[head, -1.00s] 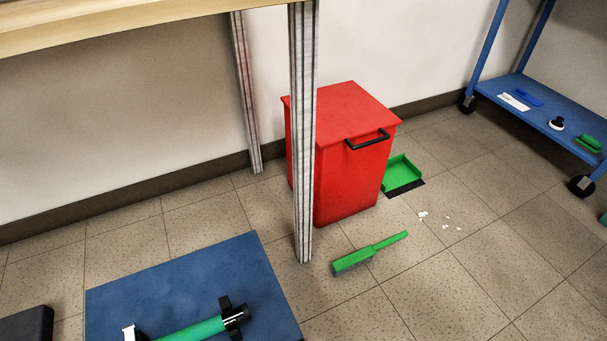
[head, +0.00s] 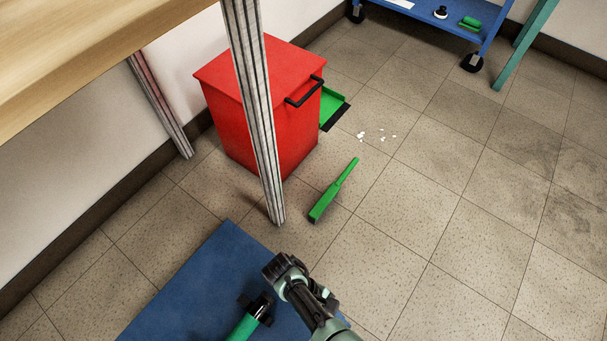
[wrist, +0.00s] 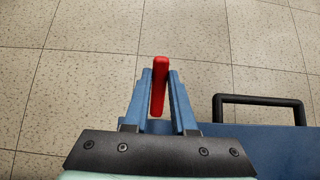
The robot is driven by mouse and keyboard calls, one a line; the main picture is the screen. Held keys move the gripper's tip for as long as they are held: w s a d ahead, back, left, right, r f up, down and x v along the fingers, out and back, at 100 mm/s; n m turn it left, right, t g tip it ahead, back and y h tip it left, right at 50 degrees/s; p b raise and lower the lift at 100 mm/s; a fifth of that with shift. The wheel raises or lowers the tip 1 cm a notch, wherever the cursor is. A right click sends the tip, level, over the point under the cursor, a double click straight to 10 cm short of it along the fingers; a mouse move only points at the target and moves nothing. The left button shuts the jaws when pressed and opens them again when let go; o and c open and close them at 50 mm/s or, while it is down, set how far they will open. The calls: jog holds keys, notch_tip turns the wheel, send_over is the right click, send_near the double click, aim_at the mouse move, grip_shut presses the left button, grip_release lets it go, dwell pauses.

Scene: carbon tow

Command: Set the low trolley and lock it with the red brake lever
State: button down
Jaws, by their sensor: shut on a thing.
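The low trolley (head: 190,285) is a flat blue deck on the tiled floor at the bottom of the head view. Its deck edge (wrist: 275,145) and a black loop handle (wrist: 260,99) show at the right of the wrist view. The red brake lever (wrist: 159,90) is a narrow red bar at the deck's edge. My gripper (wrist: 160,76) is shut on it, one blue finger on each side. In the head view my arm reaches over the trolley's right part, and the lever and fingertips are hidden.
A green cylinder with black ends (head: 250,322) lies on the trolley. Beyond are a metal table leg (head: 254,110), a red bin (head: 235,125), a green brush (head: 333,192) and a green dustpan (head: 330,104). A blue cart (head: 425,14) stands at the back.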

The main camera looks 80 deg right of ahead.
dwell(0.3)
jog(key=shift+a, duration=0.1)
jog(key=c, duration=0.7)
grip_release()
jog(key=p+v, duration=0.3)
jog(key=v, duration=1)
jog(key=shift+w+f+p, duration=0.15)
jog(key=shift+f+p, duration=0.1)
jog(key=shift+p, duration=0.1)
